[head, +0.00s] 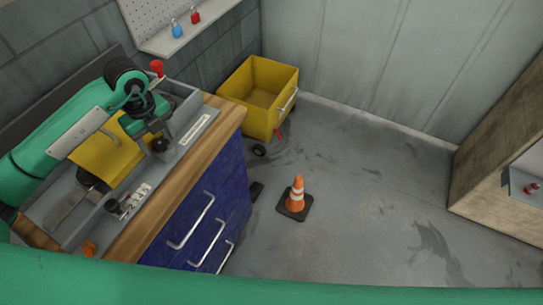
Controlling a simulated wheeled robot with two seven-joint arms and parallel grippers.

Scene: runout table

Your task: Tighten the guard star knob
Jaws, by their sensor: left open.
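The yellow guard (108,152) stands over the grey machine bed on the workbench at the left. A dark round knob (159,145) sits near its right corner, and another black knob (112,206) is at the front of the bed. I cannot tell for sure which is the star knob. My left gripper (156,128) is open, just above the knob by the guard's right corner. I cannot tell whether its fingers touch that knob. My arm hides part of the guard. My right gripper is not in view.
The wooden-topped bench (175,175) has blue drawers with handles. A red knob (157,67) stands behind the gripper. A yellow cart (262,95) and an orange cone (296,194) stand on the floor.

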